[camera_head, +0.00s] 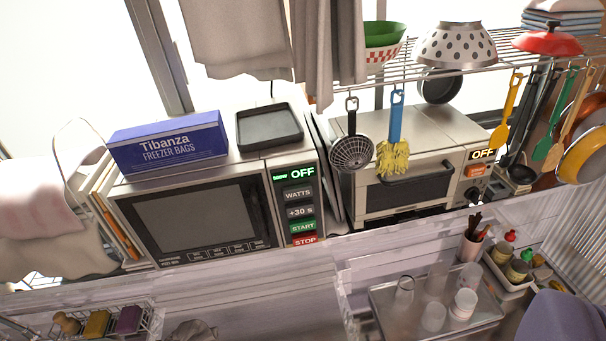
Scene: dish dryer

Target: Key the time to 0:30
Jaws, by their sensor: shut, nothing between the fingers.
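The microwave (262,163) stands left of centre with its door shut and dark window facing me. Its display (302,173) reads OFF in green. Below it, top to bottom, are the dark WATTS button (298,193), the dark +30 s button (300,211), the green START button (302,227) and the red STOP button (304,240). Nothing covers these buttons. My gripper is not visible in this view.
A blue freezer bags box (168,142) and a dark tray (269,127) lie on the microwave. To its right a toaster oven (455,170) also shows OFF. Utensils hang from a wire rack (400,74). Glasses stand on a metal tray (385,300). A purple rounded shape (562,318) fills the lower right.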

